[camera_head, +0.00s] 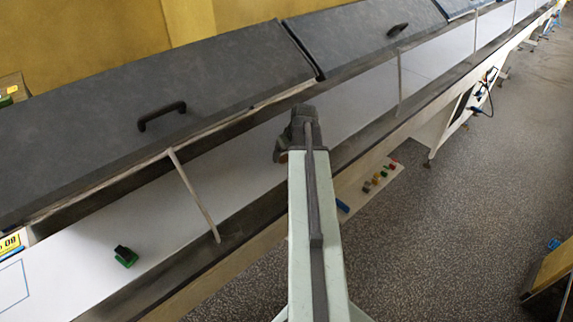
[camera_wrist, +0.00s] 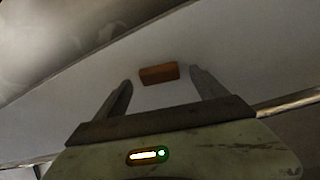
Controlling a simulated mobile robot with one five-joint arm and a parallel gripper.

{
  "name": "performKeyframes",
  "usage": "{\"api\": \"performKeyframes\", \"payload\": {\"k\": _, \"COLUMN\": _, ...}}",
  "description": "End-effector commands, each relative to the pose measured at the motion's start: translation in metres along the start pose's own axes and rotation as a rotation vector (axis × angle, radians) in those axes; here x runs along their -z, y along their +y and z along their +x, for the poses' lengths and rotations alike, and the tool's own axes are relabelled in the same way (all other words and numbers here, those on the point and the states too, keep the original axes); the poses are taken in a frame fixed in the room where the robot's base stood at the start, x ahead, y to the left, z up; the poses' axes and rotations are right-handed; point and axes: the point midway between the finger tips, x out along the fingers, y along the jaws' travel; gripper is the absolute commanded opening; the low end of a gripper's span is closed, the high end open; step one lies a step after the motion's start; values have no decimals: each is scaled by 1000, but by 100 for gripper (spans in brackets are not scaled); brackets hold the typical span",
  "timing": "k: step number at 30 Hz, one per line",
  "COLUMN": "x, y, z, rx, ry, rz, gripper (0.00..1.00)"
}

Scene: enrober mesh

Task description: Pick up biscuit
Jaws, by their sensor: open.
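The biscuit (camera_wrist: 158,73) is a small brown-orange block lying on the white surface of the line (camera_wrist: 215,45). In the wrist view it sits between and slightly beyond the tips of my gripper (camera_wrist: 161,78). The two dark fingers are spread apart and do not appear to touch it. In the head view my gripper end (camera_head: 300,130) is over the long white conveyor (camera_head: 250,150), near its front edge.
Dark grey hinged covers (camera_head: 170,105) with handles run along the back of the conveyor. A green and black object (camera_head: 125,256) lies on the white surface at left. Several small coloured blocks (camera_head: 375,181) lie on a lower shelf.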

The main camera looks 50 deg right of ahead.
Motion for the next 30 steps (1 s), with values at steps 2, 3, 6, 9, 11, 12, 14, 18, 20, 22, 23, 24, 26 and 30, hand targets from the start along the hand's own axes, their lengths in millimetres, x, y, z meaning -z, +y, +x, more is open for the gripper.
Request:
{"api": "performKeyframes", "payload": {"k": 2, "x": -2, "y": 0, "z": 19, "rx": 0, "ry": 0, "rz": -1, "gripper": 82}}
{"api": "performKeyframes", "payload": {"k": 3, "x": -1, "y": 0, "z": 20, "rx": 0, "ry": 0, "rz": 0, "gripper": 82}}
{"api": "performKeyframes", "payload": {"k": 6, "x": 0, "y": 0, "z": 17, "rx": 0, "ry": 0, "rz": 1, "gripper": 82}}
{"api": "performKeyframes", "payload": {"k": 9, "x": 0, "y": 0, "z": 16, "rx": 0, "ry": 0, "rz": 1, "gripper": 82}}
{"api": "performKeyframes", "payload": {"k": 11, "x": 0, "y": 0, "z": 16, "rx": 0, "ry": 0, "rz": 1, "gripper": 65}}
{"api": "performKeyframes", "payload": {"k": 12, "x": 0, "y": 0, "z": 16, "rx": 0, "ry": 0, "rz": 1, "gripper": 54}}
{"api": "performKeyframes", "payload": {"k": 14, "x": 0, "y": 1, "z": 16, "rx": 0, "ry": 0, "rz": 1, "gripper": 37}}
{"api": "performKeyframes", "payload": {"k": 18, "x": 0, "y": 1, "z": 16, "rx": -1, "ry": 0, "rz": 2, "gripper": 33}}
{"api": "performKeyframes", "payload": {"k": 20, "x": 0, "y": 1, "z": 16, "rx": -1, "ry": 0, "rz": 2, "gripper": 33}}
{"api": "performKeyframes", "payload": {"k": 22, "x": 0, "y": 1, "z": 15, "rx": -1, "ry": 0, "rz": 2, "gripper": 33}}
{"api": "performKeyframes", "payload": {"k": 23, "x": 0, "y": 1, "z": 15, "rx": -1, "ry": 0, "rz": 2, "gripper": 33}}
{"api": "performKeyframes", "payload": {"k": 24, "x": 0, "y": 1, "z": 14, "rx": -1, "ry": 0, "rz": 2, "gripper": 33}}
{"api": "performKeyframes", "payload": {"k": 26, "x": 1, "y": 1, "z": 13, "rx": -1, "ry": 0, "rz": 2, "gripper": 33}}
{"api": "performKeyframes", "payload": {"k": 30, "x": 5, "y": 0, "z": 4, "rx": 0, "ry": 0, "rz": 0, "gripper": 33}}
